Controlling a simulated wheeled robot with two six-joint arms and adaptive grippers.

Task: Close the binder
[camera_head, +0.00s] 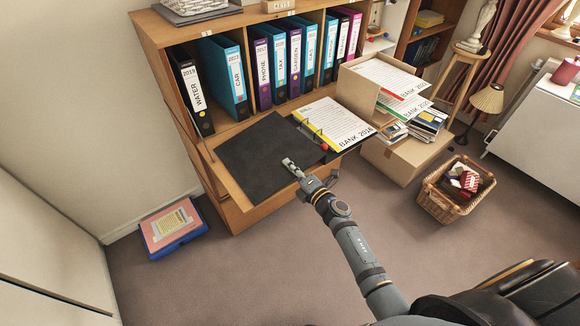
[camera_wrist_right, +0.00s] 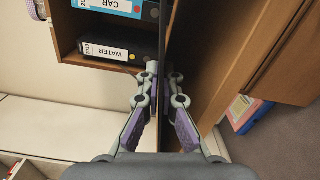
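The binder lies open on the fold-down wooden flap (camera_head: 236,187) of the cabinet. Its black cover (camera_head: 258,150) is spread to the left, and its white and yellow pages marked BANK 2016 (camera_head: 337,120) lie to the right by the rings. My right gripper (camera_head: 292,166) is at the cover's near edge, one finger showing over the black face. In the wrist view the cover (camera_wrist_right: 163,30) is seen edge-on as a thin dark strip between the two fingers (camera_wrist_right: 163,78), which look closed on it. The cover's underside is hidden. My left gripper is not in view.
Upright binders (camera_head: 222,75) fill the shelf behind the flap. A cardboard box (camera_head: 357,93) with papers stands to the right. A wicker basket (camera_head: 437,205) and a red and blue box file (camera_head: 172,228) are on the floor. Carpet in front is clear.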

